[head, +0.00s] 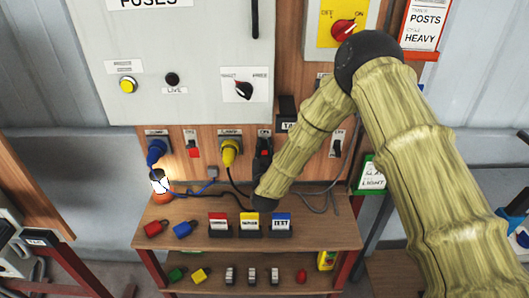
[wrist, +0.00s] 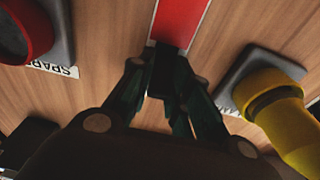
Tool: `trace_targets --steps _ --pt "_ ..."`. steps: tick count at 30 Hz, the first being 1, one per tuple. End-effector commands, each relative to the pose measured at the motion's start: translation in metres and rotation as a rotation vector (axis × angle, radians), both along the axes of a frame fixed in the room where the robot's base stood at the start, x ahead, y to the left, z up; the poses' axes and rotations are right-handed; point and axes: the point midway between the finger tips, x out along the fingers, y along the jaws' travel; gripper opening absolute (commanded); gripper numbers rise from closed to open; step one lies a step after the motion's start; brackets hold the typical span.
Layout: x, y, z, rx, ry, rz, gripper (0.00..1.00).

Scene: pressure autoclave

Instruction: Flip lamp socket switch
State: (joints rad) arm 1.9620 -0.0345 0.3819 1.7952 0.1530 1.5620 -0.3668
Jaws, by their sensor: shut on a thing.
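The lamp socket's switch shows in the wrist view as a black lever (wrist: 170,62) on a narrow plate with a red field (wrist: 180,22). My gripper (wrist: 166,75) is shut around this lever. The yellow plug (wrist: 275,100) sits in the lamp socket beside it, and it also shows in the head view (head: 230,152) under a LAMP label. In the head view my gripper (head: 263,158) is at the switch just right of this plug. It covers most of that switch. A small lamp (head: 160,182) glows white at the left of the shelf.
A blue plug (head: 156,150) and a switch with a red field (head: 193,150) are further left. Another switch (head: 337,146) is right of my arm. A red socket (wrist: 22,30) labelled SPARE is close beside my gripper.

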Motion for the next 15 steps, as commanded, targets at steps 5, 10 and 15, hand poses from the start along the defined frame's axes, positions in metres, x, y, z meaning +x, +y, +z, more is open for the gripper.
trace_targets --steps 5,10,15 --pt "-0.0005 0.0001 -0.0075 -0.002 -0.061 -0.001 0.0" --pt "-0.001 -0.0006 -0.0075 -0.002 -0.11 -0.001 0.0" --pt "-0.0016 -0.0008 -0.0055 -0.003 -0.134 -0.001 0.0"
